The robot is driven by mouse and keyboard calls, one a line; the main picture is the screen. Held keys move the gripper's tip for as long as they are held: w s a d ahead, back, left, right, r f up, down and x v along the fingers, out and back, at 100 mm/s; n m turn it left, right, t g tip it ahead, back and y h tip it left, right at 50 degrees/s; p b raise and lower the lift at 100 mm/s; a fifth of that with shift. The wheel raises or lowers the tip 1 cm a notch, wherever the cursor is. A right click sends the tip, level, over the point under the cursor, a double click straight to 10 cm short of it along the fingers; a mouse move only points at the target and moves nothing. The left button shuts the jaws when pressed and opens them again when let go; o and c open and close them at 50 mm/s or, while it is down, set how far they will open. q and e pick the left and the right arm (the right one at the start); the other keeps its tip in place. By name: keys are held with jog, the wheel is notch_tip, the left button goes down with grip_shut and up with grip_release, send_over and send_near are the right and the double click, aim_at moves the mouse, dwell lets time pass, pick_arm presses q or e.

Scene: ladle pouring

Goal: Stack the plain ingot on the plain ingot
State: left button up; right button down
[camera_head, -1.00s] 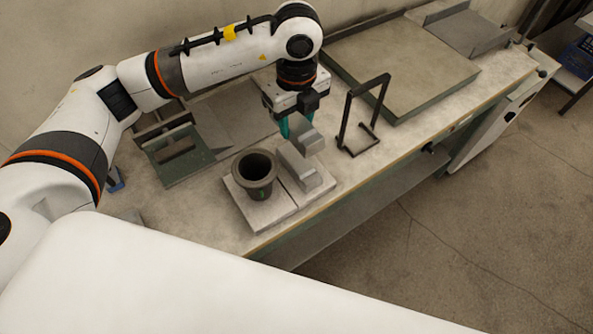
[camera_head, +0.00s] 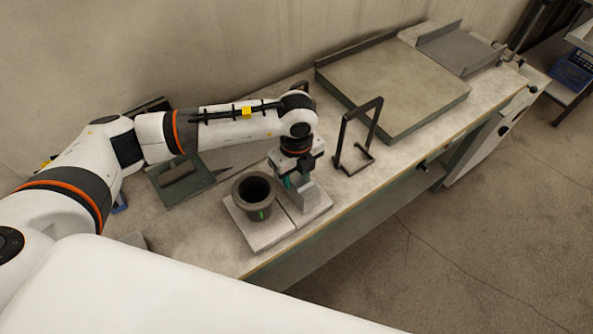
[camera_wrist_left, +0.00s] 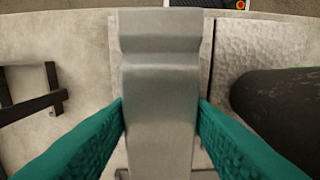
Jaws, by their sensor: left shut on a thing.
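My left gripper (camera_head: 291,182) is over the right half of the pale slab, its teal fingers closed on a plain grey ingot. In the left wrist view, this held ingot (camera_wrist_left: 160,95) stands between the two teal fingertips and hides much of what is below. In the head view another plain grey ingot (camera_head: 307,196) shows under the gripper, on the slab (camera_head: 268,229). The gripper covers part of both ingots, so I cannot tell whether they touch. My right gripper is not in view.
A dark crucible (camera_head: 254,192) stands close to the left of the ingots. A black frame stand (camera_head: 356,150) is to the right. A dark green tray (camera_head: 190,190) with a grey bar lies at the left. A large flat tray (camera_head: 400,85) is behind to the right.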

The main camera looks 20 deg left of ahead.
aim_at(296, 175)
pick_arm(q)
jog(key=shift+f, duration=0.15)
jog(key=o, duration=1.3)
jog(key=shift+o, duration=0.2)
jog(key=shift+r, duration=0.6)
notch_tip(296, 175, up, 11)
jog(key=b, duration=0.2)
jog(key=shift+r, duration=0.1)
